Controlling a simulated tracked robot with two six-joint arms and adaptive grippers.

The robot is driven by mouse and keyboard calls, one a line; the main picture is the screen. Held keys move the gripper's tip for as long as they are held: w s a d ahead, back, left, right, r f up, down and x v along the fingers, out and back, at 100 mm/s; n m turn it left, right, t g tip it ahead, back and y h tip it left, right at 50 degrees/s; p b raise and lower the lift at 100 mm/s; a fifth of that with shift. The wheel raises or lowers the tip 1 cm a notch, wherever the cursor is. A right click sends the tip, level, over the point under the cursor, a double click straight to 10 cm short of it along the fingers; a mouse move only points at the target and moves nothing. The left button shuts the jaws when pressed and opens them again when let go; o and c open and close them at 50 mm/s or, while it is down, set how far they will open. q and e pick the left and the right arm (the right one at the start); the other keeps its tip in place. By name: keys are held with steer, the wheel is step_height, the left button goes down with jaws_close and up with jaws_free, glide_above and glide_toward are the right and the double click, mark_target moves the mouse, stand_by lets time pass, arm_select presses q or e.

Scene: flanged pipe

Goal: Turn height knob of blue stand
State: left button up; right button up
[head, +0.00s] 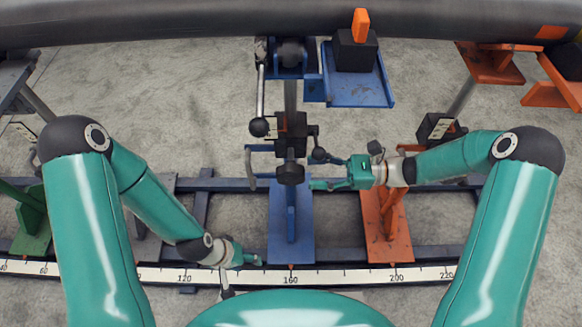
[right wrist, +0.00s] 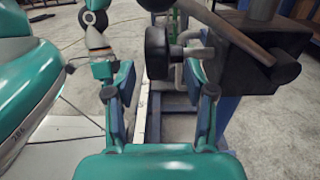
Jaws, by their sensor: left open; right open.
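The blue stand stands near the middle of the head view, with its base plate (head: 291,235) on the rail. A black knob (head: 290,173) sits low on its post, below a black clamp block (head: 291,130). My right gripper (head: 322,172) is open and empty, just right of this knob and pointing left at it. In the right wrist view, a round black knob (right wrist: 157,52) shows ahead, between and beyond the open fingers (right wrist: 164,90), apart from them. My left gripper (head: 252,259) is open and empty, low by the ruler, left of the blue base.
A black ball handle (head: 319,154) is close to my right gripper's upper finger. A lever with a black ball (head: 258,127) hangs left of the post. An orange stand (head: 388,225) is close on the right. A dark pipe (head: 200,22) crosses the top.

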mark_target(289, 173)
steer(key=a, duration=0.6)
steer(key=shift+s+a+b, duration=0.15)
steer(key=shift+a+b, duration=0.15)
steer(key=shift+b, duration=0.05)
steer(key=shift+c, duration=0.2)
jaws_close()
steer(key=h+p, duration=0.1)
steer(key=p, duration=0.2)
steer(key=shift+r+h, duration=0.3)
steer(key=shift+r, duration=0.1)
steer(key=shift+f+h+p, duration=0.25)
steer(key=shift+h+p, duration=0.25)
steer(key=shift+p, duration=0.05)
steer(key=shift+f, duration=0.15)
